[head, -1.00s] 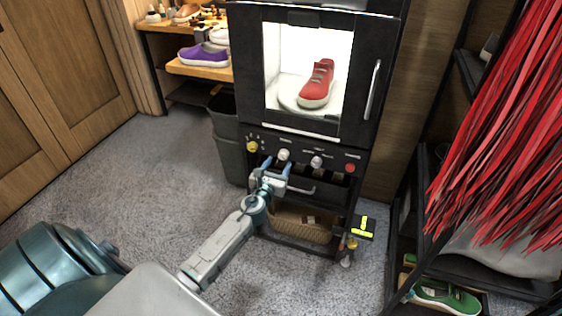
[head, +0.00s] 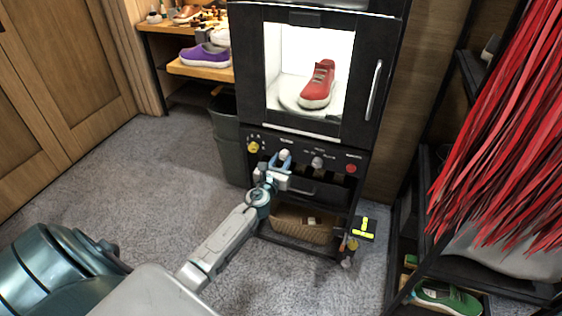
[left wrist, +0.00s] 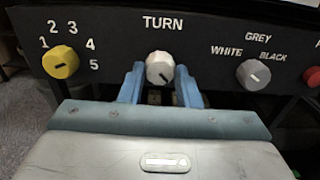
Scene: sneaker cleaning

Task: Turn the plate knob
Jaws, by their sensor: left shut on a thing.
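The plate knob is the white knob (left wrist: 160,69) under the word TURN on the black control panel; it also shows in the head view (head: 284,154). Its pointer line points to the lower right. My left gripper (left wrist: 160,82) has its blue fingers on either side of this knob and is shut on it. In the head view, the left gripper (head: 282,160) reaches the panel from below. A red sneaker (head: 317,84) stands on the white round plate (head: 289,102) inside the lit cabinet. My right gripper is not in view.
A yellow numbered knob (left wrist: 60,64) is left of the white knob. A grey knob (left wrist: 253,74) marked WHITE, GREY, BLACK is to the right, with a red button (head: 351,168) beyond. A basket (head: 304,224) sits below the panel.

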